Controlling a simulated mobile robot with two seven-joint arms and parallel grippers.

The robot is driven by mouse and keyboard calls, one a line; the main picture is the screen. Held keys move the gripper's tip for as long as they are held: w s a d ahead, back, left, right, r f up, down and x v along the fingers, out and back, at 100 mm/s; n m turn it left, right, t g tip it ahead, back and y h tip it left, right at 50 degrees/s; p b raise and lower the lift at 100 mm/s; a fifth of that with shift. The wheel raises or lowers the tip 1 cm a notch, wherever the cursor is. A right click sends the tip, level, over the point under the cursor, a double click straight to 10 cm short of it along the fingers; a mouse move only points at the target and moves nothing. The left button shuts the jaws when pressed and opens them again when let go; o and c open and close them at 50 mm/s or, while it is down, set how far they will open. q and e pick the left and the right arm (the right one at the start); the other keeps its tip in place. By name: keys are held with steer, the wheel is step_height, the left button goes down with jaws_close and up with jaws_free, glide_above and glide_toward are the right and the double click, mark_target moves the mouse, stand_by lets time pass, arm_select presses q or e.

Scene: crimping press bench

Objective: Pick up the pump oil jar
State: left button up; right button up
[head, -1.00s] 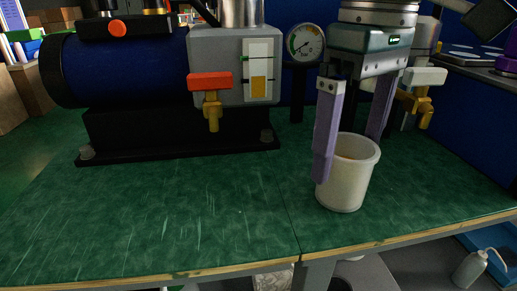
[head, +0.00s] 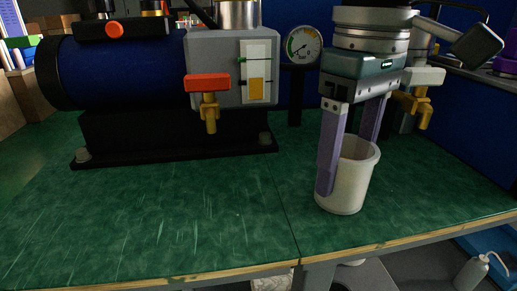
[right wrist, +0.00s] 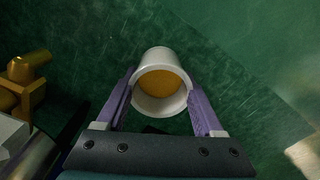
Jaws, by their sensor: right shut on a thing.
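The pump oil jar (head: 350,188) is a white, open-topped cup standing upright on the green bench at the right in the head view. In the right wrist view the jar (right wrist: 161,57) holds amber oil. My right gripper (head: 345,165) comes down from above with its two purple fingers on opposite sides of the jar wall, shut on it. The right wrist view shows the fingers (right wrist: 160,95) against the jar's sides. The jar's base appears to be at the bench surface; I cannot tell any gap. My left gripper is not in view.
A blue pump (head: 130,70) with a red-handled brass tap (head: 209,100) stands at the left on a black base. A pressure gauge (head: 302,44) is behind the jar. Another brass tap (head: 415,105) is behind the gripper. The green bench (head: 170,215) is clear in front.

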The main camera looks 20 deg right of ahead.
steer(key=c, duration=0.4)
steer(key=shift+r, duration=0.1)
steer(key=shift+c, duration=0.2)
